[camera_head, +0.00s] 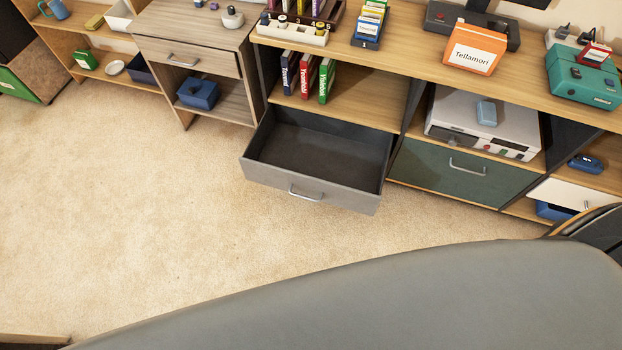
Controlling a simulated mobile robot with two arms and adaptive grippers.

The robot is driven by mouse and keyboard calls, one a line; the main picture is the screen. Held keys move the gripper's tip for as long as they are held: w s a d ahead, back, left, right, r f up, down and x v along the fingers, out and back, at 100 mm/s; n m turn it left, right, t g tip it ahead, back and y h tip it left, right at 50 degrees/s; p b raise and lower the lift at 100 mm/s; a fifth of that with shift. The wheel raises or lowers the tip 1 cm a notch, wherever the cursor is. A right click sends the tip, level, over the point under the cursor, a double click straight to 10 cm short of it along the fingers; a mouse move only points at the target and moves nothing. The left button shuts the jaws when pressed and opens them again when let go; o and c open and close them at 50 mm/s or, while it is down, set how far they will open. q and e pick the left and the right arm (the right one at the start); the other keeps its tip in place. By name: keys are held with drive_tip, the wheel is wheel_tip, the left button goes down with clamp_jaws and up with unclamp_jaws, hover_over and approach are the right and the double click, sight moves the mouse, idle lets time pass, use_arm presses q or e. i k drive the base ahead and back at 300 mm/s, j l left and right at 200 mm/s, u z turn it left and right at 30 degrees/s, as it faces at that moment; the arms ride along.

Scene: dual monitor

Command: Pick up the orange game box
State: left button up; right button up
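The orange game box (475,49) stands tilted on the wooden top of the long cabinet at the upper right. It has a white label reading "Tellamori". It leans toward a dark grey console (440,17) behind it. Neither of my grippers shows in the camera_head view, and nothing is seen touching the box.
An empty grey drawer (318,158) is pulled out below the cabinet top (400,62). A teal device (583,80) stands right of the box, and a blue card holder (368,26) stands to its left. A large grey surface (400,300) fills the foreground. Beige carpet (130,210) is clear at left.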

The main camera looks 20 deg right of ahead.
sight(472, 48)
drive_tip(key=z, duration=1.5)
drive_tip(key=i+l+u, duration=0.45)
drive_tip(key=i+l, duration=0.05)
drive_tip(key=i, duration=0.1)
